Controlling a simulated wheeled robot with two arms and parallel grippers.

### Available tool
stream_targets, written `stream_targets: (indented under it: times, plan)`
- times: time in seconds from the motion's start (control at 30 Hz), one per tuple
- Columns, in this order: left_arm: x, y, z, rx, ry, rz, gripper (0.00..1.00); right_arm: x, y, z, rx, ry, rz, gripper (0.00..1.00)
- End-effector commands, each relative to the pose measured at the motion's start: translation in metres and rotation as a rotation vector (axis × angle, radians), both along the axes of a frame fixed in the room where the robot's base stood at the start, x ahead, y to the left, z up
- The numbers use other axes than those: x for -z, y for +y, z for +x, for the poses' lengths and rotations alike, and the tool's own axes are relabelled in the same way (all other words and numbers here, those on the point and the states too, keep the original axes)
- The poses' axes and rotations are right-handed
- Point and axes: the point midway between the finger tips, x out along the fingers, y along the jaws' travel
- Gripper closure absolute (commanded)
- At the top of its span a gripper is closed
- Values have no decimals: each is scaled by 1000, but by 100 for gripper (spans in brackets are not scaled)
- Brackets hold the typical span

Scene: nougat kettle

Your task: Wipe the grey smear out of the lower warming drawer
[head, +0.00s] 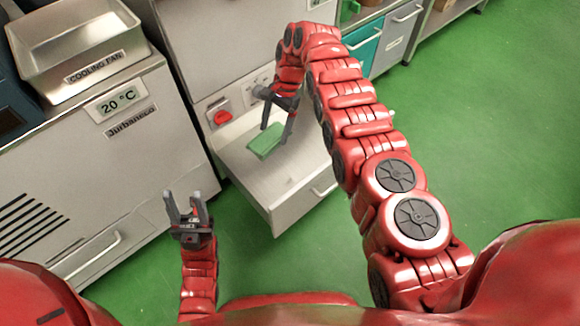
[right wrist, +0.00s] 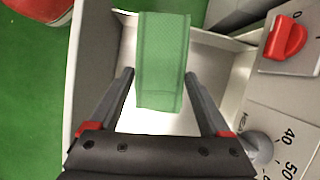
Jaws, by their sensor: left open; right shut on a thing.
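The open warming drawer (head: 300,205) is pulled out below the control panel in the head view. My right gripper (head: 277,133) reaches down into the drawer and is shut on a green cloth or pad (head: 263,143). In the right wrist view the green pad (right wrist: 162,60) lies between the two fingertips, over the pale drawer floor. I see no grey smear; the pad and gripper cover part of the floor. My left gripper (head: 186,198) is open and empty, in front of the cabinets, left of the drawer.
A red knob (head: 222,117) sits on the panel beside the drawer; this red knob (right wrist: 285,38) is close to the fingers in the right wrist view. The green floor (head: 480,130) is clear at the right.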

Motion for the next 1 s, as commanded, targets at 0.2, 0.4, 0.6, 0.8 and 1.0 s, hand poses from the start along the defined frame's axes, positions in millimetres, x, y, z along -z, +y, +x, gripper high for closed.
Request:
stream_targets:
  times: [0.2, 0.4, 0.6, 0.8, 1.0]
  plan:
    - [0, 0, 0, 0, 0, 0, 54, 11, 7, -1, 36, 7, 16, 82]
    - [0, 0, 0, 0, 0, 1, 54, 26, 3, 1, 79, 3, 2, 82]
    - [0, 0, 0, 0, 0, 1, 54, 29, 3, 1, 93, 3, 2, 82]
    - [0, 0, 0, 0, 0, 1, 54, 35, 2, 0, 106, 4, 0, 82]
    - [0, 0, 0, 0, 0, 1, 54, 39, 3, 2, 120, -1, 2, 82]
